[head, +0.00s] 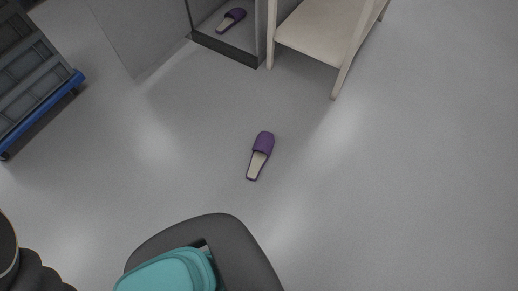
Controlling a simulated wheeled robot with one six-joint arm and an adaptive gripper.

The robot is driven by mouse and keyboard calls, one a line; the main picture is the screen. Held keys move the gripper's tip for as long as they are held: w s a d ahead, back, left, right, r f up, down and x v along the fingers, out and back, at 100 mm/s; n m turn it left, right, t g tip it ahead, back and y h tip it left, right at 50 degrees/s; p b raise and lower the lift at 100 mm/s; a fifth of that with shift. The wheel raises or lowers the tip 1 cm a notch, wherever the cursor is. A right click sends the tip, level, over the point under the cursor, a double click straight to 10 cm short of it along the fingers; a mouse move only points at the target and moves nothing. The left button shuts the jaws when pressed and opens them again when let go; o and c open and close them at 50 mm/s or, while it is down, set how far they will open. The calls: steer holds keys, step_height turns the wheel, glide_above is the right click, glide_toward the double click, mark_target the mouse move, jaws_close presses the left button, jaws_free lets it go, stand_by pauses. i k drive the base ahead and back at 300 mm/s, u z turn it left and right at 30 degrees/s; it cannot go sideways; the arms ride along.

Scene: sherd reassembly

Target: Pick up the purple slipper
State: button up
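A purple slipper (263,143) with a pale insole lies alone on the grey floor near the middle of the head view. Its purple toe cover points up in the picture, and its heel points down and slightly left. A second purple slipper shape (231,19) shows at the top, behind or in a dark-edged panel; I cannot tell whether it is a reflection or another slipper. I cannot make out my gripper's fingers in this view.
A pale wooden table or shelf (322,27) stands at the top, right of the dark-edged panel (224,49). Grey crates on a blue dolly (40,115) stand at the left. The floor around the nearer slipper is clear, with wide free room to the right.

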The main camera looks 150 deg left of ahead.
mark_target(262, 148)
steer(key=u, duration=3.6)
steer(key=i, duration=3.4)
steer(key=u, duration=5.7)
